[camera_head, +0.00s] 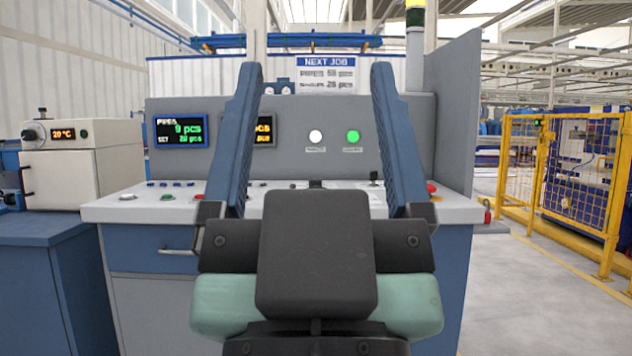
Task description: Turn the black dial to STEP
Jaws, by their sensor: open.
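My gripper (316,75) is open and empty. Its two blue fingers stand wide apart in front of the control console (300,125). I cannot clearly make out the black dial or any STEP marking. A small black control (316,184) shows on the desk just above the dark body of my gripper, and a black stick-like control (374,177) stands to its right. Either is too small to identify. My gripper hides much of the middle of the desk.
The desk (110,207) carries several small buttons and a red knob (432,188) at right. A green-lettered screen (180,130) and white and green lamps (353,137) are on the panel. A beige box (85,160) stands left; a yellow fence (560,170) stands right.

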